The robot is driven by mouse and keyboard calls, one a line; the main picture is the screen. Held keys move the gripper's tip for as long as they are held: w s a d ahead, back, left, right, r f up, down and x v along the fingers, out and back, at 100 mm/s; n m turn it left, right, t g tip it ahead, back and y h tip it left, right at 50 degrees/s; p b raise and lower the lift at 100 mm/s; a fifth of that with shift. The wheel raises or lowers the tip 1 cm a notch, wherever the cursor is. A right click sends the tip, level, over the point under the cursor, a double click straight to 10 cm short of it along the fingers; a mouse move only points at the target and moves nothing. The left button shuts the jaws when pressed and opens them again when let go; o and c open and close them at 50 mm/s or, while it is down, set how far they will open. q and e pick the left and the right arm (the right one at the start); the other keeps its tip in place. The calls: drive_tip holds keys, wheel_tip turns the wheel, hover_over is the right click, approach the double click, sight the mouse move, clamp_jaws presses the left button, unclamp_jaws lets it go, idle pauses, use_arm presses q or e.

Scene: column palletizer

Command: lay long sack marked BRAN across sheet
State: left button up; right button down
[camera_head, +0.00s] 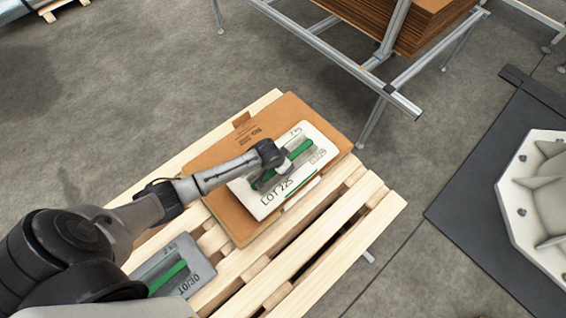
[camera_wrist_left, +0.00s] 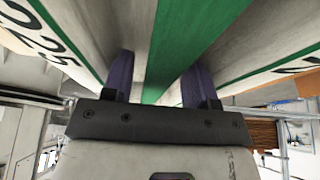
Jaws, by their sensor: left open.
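A white sack (camera_head: 316,152) with a green stripe and the print "LOT 225" lies on the brown cardboard sheet (camera_head: 222,208) on the pallet. The word BRAN is not readable in these views. My left gripper (camera_head: 272,176) is at the sack's middle, which my arm partly hides. In the left wrist view its two purple fingers (camera_wrist_left: 158,80) stand apart on either side of the sack's green stripe (camera_wrist_left: 190,35). The gripper is open; whether the fingers touch the sack cannot be told. My right gripper is not in view.
The wooden pallet (camera_head: 375,212) has bare slats at its right side. A grey sack (camera_head: 196,262) with a green stripe lies at its lower left, partly behind my arm. A metal frame (camera_head: 335,50) with stacked brown sheets (camera_head: 430,22) stands behind. A white machine base (camera_head: 535,190) is at right.

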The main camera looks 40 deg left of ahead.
use_arm(q)
drive_tip(key=p+v, duration=0.5)
drive_tip(key=v, duration=0.5)
drive_tip(key=shift+s+r, duration=0.1)
drive_tip(key=shift+r, duration=0.25)
drive_tip(key=s+d+r+m, duration=0.1)
drive_tip(key=s+d+r, duration=0.1)
drive_tip(key=s+d, duration=0.8)
drive_tip(key=s+r, duration=0.3)
drive_tip(key=s, duration=0.3)
drive_tip(key=s+r, duration=0.3)
drive_tip(key=s, duration=0.4)
drive_tip(key=shift+s+a+r+g, duration=0.25)
drive_tip(key=shift+s+a+g, duration=0.1)
drive_tip(key=shift+g, duration=0.05)
wheel_tip(320, 180, up, 43)
drive_tip(key=p, duration=4.3)
drive_tip(key=shift+f, duration=0.1)
